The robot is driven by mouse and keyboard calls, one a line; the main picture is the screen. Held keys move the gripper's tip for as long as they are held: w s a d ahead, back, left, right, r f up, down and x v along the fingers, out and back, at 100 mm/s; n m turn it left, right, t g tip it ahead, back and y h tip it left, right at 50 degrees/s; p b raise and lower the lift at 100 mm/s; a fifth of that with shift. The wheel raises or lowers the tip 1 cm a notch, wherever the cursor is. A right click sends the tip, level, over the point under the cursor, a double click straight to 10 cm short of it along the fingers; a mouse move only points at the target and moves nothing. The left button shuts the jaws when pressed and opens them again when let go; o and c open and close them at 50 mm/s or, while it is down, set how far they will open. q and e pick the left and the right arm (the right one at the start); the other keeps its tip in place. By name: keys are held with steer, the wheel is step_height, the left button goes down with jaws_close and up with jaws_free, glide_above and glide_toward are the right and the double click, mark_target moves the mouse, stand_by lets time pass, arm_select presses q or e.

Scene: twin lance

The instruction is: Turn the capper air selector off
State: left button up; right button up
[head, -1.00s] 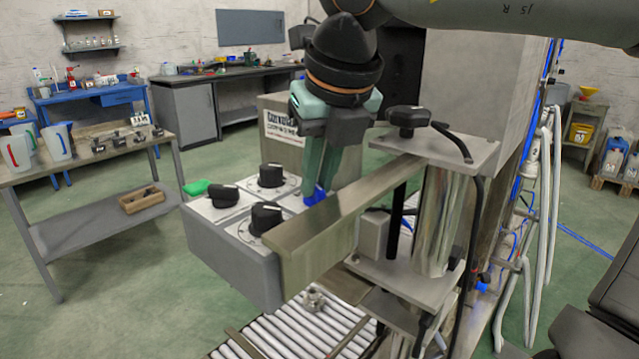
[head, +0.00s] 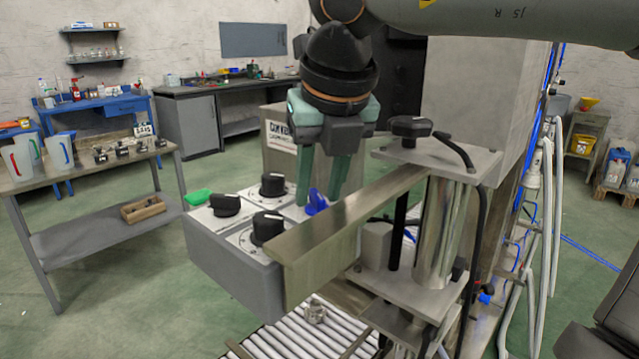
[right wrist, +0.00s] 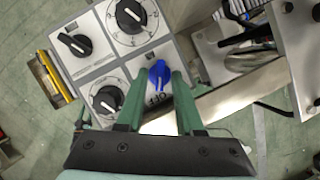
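The blue selector knob (head: 316,202) sits on the grey control box (head: 235,265), at its far right corner. In the right wrist view the fingertips (right wrist: 159,82) lie on either side of the knob, with gaps showing; I see no grip. My left gripper is not in view.
Several black dial knobs (head: 268,226) share the box top. A steel beam (head: 345,215) runs close along the box's right side, up to a clamp post (head: 437,225). A roller conveyor (head: 300,335) lies below. A bench with jugs (head: 95,165) stands left.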

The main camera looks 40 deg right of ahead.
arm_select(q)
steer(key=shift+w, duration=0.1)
arm_select(e)
steer(key=shift+o, duration=0.4)
arm_select(q)
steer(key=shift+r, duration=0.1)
steer(key=p, duration=0.1)
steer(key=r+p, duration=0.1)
steer(key=p, duration=0.1)
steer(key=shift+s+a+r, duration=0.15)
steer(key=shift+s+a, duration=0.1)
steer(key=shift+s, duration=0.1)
arm_select(e)
steer(key=v, duration=1.2)
steer(key=shift+s+r, duration=0.15)
steer(key=shift+r, duration=0.05)
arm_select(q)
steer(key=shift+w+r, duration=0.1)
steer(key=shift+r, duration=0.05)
